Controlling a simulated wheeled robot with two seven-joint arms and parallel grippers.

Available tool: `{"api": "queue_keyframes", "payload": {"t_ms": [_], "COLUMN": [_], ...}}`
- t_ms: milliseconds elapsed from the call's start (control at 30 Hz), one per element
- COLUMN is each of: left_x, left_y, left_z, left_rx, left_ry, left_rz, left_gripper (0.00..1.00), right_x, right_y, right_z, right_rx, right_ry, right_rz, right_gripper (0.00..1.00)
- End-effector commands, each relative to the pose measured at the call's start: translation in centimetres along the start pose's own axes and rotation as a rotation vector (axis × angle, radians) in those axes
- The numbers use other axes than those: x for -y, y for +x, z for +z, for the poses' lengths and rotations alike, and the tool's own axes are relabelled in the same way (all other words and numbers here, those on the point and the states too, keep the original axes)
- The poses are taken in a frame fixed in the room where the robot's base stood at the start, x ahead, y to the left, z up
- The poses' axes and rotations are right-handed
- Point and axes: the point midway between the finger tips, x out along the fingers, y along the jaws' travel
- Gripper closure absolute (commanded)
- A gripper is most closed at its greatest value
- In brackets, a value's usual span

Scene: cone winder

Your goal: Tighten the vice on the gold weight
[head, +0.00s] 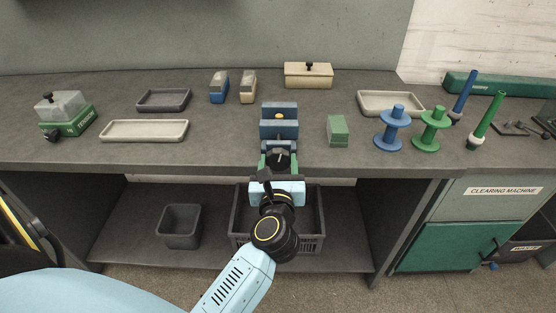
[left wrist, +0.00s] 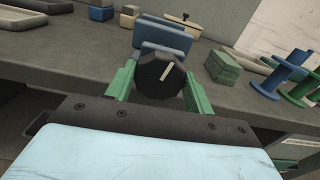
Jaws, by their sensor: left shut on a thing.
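The blue vice (head: 279,127) stands near the front edge of the bench, at the middle of the head view. The gold weight (head: 279,116) shows as a small gold spot between its jaws; most of it is hidden. The vice's black knob (left wrist: 159,76) with a pale mark faces me in the left wrist view. My left gripper (head: 278,160) has green fingers on both sides of the knob and is shut on it. The left wrist view shows the blue vice jaws (left wrist: 164,37) behind the knob, but not the weight. My right gripper is not in view.
A green block (head: 337,130) sits right of the vice, with blue (head: 392,128) and green spools (head: 431,130) beyond. Trays, small boxes and a cream lidded box (head: 308,75) lie farther back. Below the bench is a dark crate (head: 318,215) behind my arm.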

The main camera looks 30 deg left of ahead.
Motion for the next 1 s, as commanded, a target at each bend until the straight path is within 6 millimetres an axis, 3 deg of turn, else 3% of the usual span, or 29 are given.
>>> {"api": "queue_keyframes", "payload": {"t_ms": [167,700,1000], "left_x": [0.1,0.2,0.2], "left_y": [-0.1,-0.1,-0.1], "left_z": [0.3,0.3,0.2], "left_rx": [-0.004,-0.004,-0.004], "left_ry": [0.112,0.593,0.878], "left_rz": [0.0,-0.002,-0.002], "left_gripper": [0.7,0.7,0.7], "right_x": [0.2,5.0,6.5], "right_y": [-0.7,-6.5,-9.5], "right_z": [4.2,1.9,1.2], "right_rx": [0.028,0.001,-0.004], "right_ry": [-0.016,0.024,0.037], "right_rz": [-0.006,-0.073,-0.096], "right_gripper": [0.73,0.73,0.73]}}
